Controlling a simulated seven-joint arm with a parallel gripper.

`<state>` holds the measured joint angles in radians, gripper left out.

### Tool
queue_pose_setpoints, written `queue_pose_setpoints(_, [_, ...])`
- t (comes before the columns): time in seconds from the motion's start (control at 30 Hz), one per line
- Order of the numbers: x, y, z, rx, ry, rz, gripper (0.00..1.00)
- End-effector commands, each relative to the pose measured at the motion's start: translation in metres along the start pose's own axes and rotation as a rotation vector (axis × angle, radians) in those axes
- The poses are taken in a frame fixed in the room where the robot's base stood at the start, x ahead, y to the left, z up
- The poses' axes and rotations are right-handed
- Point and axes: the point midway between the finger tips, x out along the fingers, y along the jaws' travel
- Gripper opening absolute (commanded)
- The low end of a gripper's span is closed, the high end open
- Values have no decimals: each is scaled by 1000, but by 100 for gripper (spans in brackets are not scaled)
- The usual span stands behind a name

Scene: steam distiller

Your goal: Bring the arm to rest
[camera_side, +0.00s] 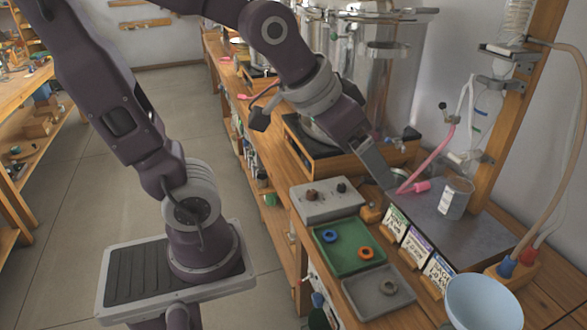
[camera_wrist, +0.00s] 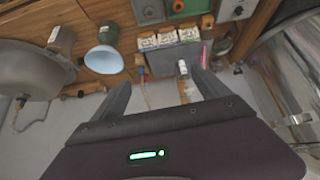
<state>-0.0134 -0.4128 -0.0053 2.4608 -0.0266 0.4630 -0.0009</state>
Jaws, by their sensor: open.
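My gripper (camera_side: 388,178) is at the end of my bent arm, over the bench and beside a pink-ended hose (camera_side: 422,186). In the wrist view its two fingers (camera_wrist: 164,90) are spread apart, with nothing seen held between them.
A large steel pot (camera_side: 375,75) stands behind the gripper. A grey control box (camera_side: 327,203), a green tray (camera_side: 345,262) with blue and orange rings, a grey tray (camera_side: 365,300), label cards (camera_side: 414,248) and a pale blue bowl (camera_side: 484,300) line the bench. A wooden post (camera_side: 520,110) rises at right.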

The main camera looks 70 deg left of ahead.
Motion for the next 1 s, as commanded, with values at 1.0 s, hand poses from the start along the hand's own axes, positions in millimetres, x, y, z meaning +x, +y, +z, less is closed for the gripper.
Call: queue_pose_setpoints(1.0, [-65,-3,92,30,-139,-7,86])
